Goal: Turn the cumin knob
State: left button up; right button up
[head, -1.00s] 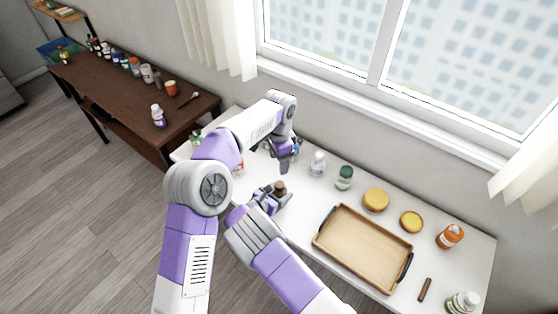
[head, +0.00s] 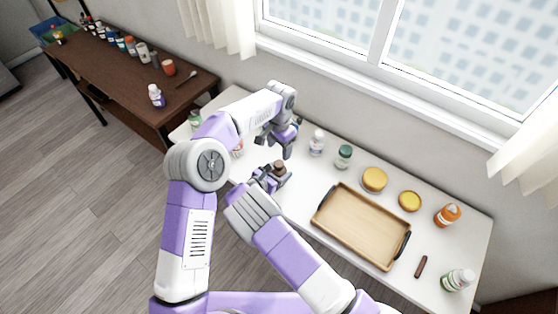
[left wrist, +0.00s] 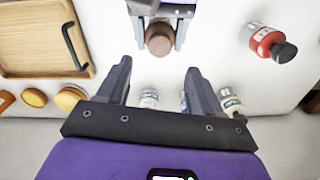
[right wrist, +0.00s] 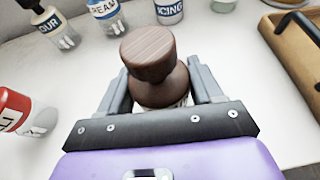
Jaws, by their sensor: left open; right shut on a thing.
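A bottle with a brown wooden knob (right wrist: 148,52) stands between my right gripper's fingers (right wrist: 160,85); its label is hidden, so I cannot read whether it is cumin. My right gripper is shut on the bottle's body below the knob. In the head view the brown knob (head: 279,168) shows above the right gripper (head: 274,178), over the white counter. My left gripper (head: 288,152) is open and empty, behind the right one. In the left wrist view the knob (left wrist: 158,38) lies beyond the open left fingertips (left wrist: 156,75), apart from them.
A wooden tray (head: 318,222) with dark handles lies to the right on the white counter (head: 300,195). Behind are a white bottle (head: 317,143), a green-lidded jar (head: 344,156) and yellow-lidded jars (head: 374,179). A red bottle (left wrist: 266,42) stands near the left gripper.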

aim_at(279, 163)
pick_arm(q)
notch_tip(279, 163, down, 8)
jog(key=shift+r, duration=0.1)
jog(key=shift+c, duration=0.4)
jog(key=c, duration=1)
jog(key=m, duration=0.5)
jog(key=shift+m, duration=0.3)
jog(key=o, duration=1.1)
notch_tip(279, 163, up, 12)
jog(key=shift+r, duration=0.1)
